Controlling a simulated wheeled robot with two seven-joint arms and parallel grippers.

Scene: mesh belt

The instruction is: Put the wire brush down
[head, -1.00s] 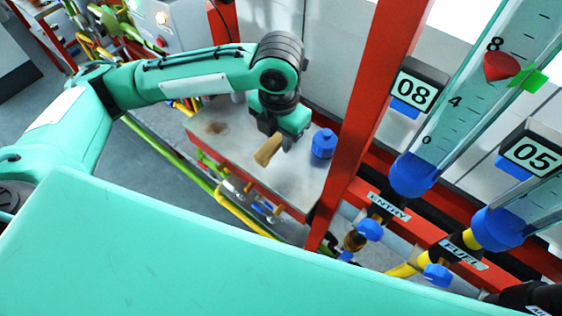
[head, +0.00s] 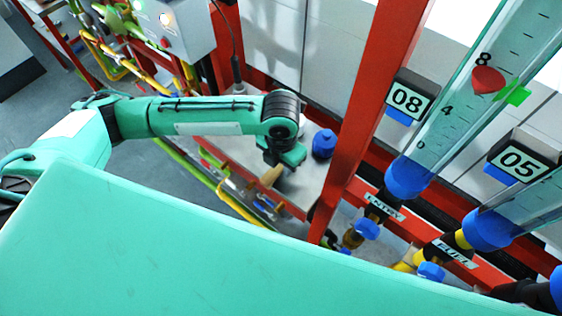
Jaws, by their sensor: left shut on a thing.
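The wire brush shows as a tan wooden piece (head: 272,176); its bristles cannot be made out. My left gripper (head: 277,166) is shut on it, with the fingers mostly hidden behind the wrist. The brush is over the near part of a grey metal bench top (head: 304,185), close to its front edge. I cannot tell whether it touches the surface. My right gripper is not in view.
A blue cap-like object (head: 324,143) stands on the bench just right of my gripper. A red post (head: 362,110) rises at the bench's right. Gauge tubes (head: 450,115) stand further right. Yellow and green pipes (head: 222,190) run along the front.

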